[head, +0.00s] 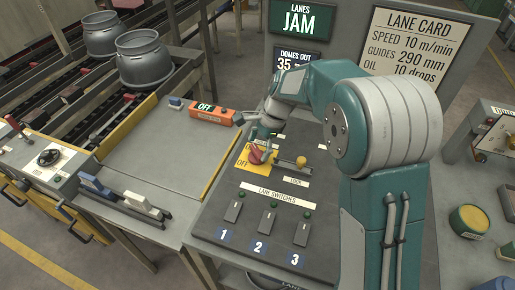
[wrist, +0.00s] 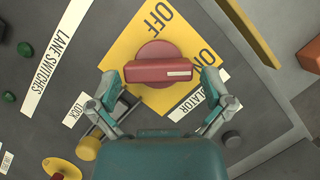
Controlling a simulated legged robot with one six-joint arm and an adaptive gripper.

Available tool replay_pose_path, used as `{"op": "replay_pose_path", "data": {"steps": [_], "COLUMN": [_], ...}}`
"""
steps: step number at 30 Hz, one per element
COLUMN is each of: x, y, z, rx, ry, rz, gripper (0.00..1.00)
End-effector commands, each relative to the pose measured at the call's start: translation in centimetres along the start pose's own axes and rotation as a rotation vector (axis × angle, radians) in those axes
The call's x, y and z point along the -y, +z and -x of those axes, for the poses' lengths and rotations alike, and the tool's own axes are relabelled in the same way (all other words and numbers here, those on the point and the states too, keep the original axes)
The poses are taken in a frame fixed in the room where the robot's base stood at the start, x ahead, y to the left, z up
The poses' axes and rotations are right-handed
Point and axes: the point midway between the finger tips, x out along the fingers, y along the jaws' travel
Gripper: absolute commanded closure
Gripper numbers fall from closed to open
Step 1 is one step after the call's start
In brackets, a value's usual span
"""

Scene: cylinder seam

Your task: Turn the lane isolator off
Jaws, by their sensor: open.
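The lane isolator is a red rotary handle (wrist: 158,72) on a yellow plate (wrist: 118,50) marked OFF and ON. In the wrist view its bar lies level across the picture. The white mark on the bar is at its right end, on the side of the ON lettering. My gripper (wrist: 160,82) is open, with one finger by each end of the bar; I cannot tell whether they touch it. In the head view the red handle (head: 257,155) is partly covered by my gripper (head: 262,142).
A lock rod with a yellow knob (wrist: 88,148) lies beside the plate, close to my left finger. Three lane switches (head: 268,221) stand nearer the panel's front edge. An orange box (head: 208,115) reading OFF sits left. A sign (head: 300,22) reads JAM.

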Motion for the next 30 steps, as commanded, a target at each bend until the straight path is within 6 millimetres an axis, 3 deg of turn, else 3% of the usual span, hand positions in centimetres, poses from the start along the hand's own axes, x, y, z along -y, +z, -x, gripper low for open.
{"op": "replay_pose_path", "data": {"steps": [9, 10, 12, 14, 30], "x": [-0.03, -0.03, -0.03, -0.01, 0.18], "y": [-0.02, -0.02, -0.03, -0.03, -0.09], "z": [-0.48, -0.47, -0.46, -0.46, -0.50], "rx": [0.000, 0.000, 0.000, 0.000, -0.003], "ry": [0.000, 0.000, 0.000, 0.000, 0.035], "rz": [0.000, 0.000, 0.000, 0.000, 0.092], "gripper": [0.00, 0.04, 0.36, 0.59, 0.59]}}
